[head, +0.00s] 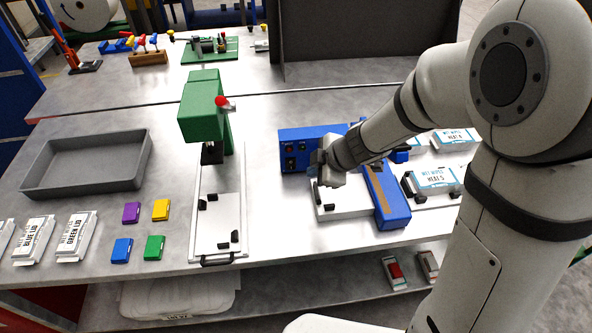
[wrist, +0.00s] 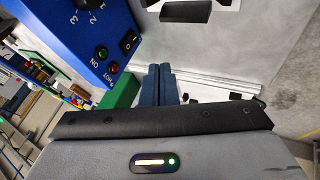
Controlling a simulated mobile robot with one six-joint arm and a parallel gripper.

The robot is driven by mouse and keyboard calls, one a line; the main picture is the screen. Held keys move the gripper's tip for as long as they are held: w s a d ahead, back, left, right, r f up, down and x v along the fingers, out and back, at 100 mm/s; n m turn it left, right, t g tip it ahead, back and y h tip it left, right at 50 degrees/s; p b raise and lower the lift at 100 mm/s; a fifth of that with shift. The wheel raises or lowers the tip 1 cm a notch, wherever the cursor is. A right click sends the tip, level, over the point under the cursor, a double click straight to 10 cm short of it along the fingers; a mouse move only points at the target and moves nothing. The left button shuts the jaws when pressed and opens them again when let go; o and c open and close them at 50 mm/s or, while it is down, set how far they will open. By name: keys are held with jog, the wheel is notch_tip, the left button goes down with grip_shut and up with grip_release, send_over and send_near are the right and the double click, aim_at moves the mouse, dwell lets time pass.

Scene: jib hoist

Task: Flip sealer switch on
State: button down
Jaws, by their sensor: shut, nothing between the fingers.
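The blue sealer (head: 303,135) stands on the bench right of centre in the head view, partly hidden by my arm. Its blue control panel fills the upper left of the wrist view (wrist: 85,35). The panel carries a black rocker switch (wrist: 130,42), a green light (wrist: 101,52) by the word ON, a red light (wrist: 113,68) by the word HOT, and a numbered dial at the top edge. I cannot tell which way the rocker is set. My gripper (wrist: 160,70) is shut and empty, its fingertips beside the panel and apart from the switch; it also shows in the head view (head: 318,170).
A green press (head: 206,105) with a red knob stands left of the sealer. Colored blocks, labelled lid holders and a grey tray (head: 90,165) lie further left. Labelled item holders (head: 435,178) stand to the right. Bare bench lies between the press and the sealer.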

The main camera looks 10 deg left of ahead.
aim_at(291, 165)
jog(key=b+x, duration=0.5)
jog(key=x, duration=0.4)
jog(key=shift+f, duration=0.4)
jog(key=w, duration=0.1)
jog(key=w+a, duration=0.1)
jog(key=w, duration=0.1)
jog(key=shift+a+f+p, duration=0.15)
jog(key=shift+a+p, duration=0.1)
jog(key=shift+p, duration=0.15)
jog(key=shift+w+a+f, duration=0.1)
jog(key=shift+w+a, duration=0.05)
jog(key=shift+w, duration=0.4)
